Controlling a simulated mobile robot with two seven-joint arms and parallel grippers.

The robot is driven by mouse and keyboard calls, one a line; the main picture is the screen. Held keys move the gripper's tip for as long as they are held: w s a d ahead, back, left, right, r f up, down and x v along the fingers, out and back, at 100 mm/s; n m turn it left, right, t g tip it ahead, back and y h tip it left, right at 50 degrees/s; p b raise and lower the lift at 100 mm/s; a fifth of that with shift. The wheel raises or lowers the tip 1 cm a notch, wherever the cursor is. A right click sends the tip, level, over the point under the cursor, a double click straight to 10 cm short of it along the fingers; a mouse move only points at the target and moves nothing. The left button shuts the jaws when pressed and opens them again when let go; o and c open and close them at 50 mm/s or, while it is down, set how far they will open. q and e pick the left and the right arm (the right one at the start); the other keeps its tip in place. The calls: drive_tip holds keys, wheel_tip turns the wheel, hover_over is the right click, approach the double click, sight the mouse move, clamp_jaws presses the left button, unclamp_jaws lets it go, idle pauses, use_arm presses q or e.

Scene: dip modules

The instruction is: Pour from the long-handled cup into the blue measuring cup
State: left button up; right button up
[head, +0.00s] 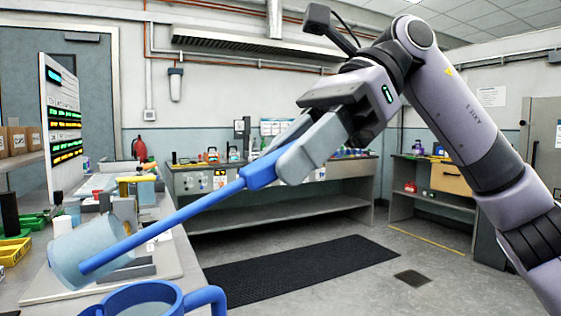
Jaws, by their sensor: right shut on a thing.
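The long-handled cup (72,258) is a pale translucent blue beaker with a long blue handle. Its cup end is at the lower left, over the bench and tilted. My right gripper (287,160) is shut on the upper end of the handle, which slopes down to the left. The blue measuring cup (203,298) is at the bottom edge, nearer to me and below the handle. Its rim and loop handle show, and its lower part is cut off. I cannot tell what the long-handled cup contains. My left gripper is not in view.
The bench (180,243) on the left is crowded. Yellow bins (14,250), green parts and small boxes lie near the cup. A display panel (62,130) stands behind. A black mat (300,270) lies on the open floor to the right.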

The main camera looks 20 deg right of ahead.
drive_tip(key=shift+d+f+y+b, duration=0.25)
drive_tip(key=shift+f+y+b, duration=0.05)
drive_tip(key=shift+f+b, duration=0.5)
use_arm(q)
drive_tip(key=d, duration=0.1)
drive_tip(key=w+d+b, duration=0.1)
drive_tip(key=b, duration=0.1)
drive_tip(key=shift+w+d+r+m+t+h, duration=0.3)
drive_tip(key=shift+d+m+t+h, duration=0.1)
use_arm(e)
drive_tip(key=shift+d+f+y, duration=0.3)
drive_tip(key=shift+f+y, duration=0.1)
drive_tip(key=shift+f, duration=0.35)
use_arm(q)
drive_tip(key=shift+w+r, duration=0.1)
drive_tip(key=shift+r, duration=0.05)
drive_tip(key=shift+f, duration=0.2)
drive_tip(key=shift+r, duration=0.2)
